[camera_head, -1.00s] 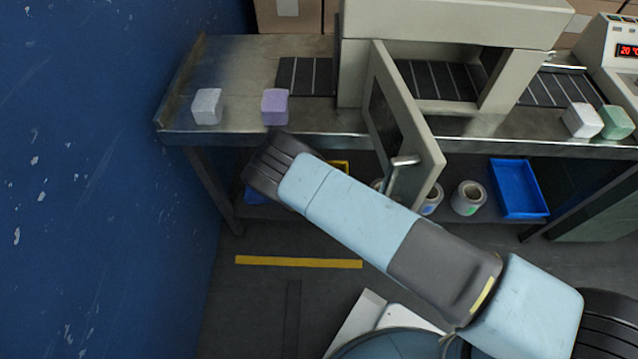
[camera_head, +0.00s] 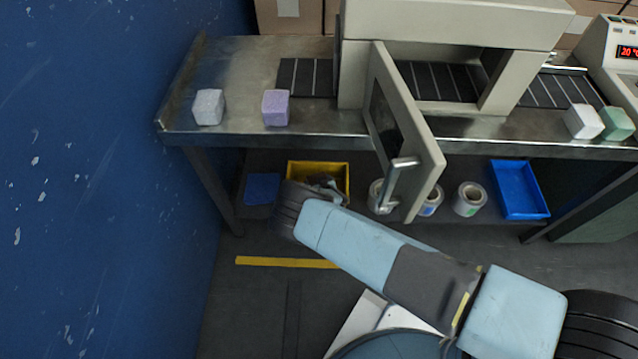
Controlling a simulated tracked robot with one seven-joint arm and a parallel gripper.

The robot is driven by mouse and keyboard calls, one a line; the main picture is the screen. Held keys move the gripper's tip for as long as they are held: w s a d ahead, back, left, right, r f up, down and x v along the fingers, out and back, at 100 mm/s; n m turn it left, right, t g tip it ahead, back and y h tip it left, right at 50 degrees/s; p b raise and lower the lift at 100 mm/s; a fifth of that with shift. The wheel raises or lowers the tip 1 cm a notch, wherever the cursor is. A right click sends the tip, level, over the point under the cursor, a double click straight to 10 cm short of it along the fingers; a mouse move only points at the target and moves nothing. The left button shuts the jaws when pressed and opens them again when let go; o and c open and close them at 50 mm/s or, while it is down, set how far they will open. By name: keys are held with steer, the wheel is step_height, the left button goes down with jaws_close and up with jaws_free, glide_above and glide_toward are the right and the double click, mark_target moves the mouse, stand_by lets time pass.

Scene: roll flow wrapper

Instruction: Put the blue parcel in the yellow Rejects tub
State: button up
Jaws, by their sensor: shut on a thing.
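The yellow tub (camera_head: 318,168) sits on the lower shelf under the bench, left of the open machine door. Some grey and brownish contents show inside it, too small to make out. The dark wrist end of my arm is low in front of the tub's left part and covers its front-left corner. I see no blue parcel for certain. A flat dark blue thing (camera_head: 262,188) lies on the shelf just left of the tub.
A white parcel (camera_head: 208,107) and a purple parcel (camera_head: 275,108) stand on the bench's left end. The machine's open door (camera_head: 405,140) hangs out right of the tub. Film rolls (camera_head: 468,198) and a blue tray (camera_head: 519,190) are further right. A blue wall (camera_head: 90,180) is at left.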

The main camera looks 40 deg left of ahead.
steer(key=shift+f, duration=0.8)
steer(key=o, duration=0.9)
steer(key=shift+s+d+f, duration=0.1)
steer(key=shift+r, duration=0.35)
steer(key=v, duration=1.2)
steer(key=shift+r, duration=0.45)
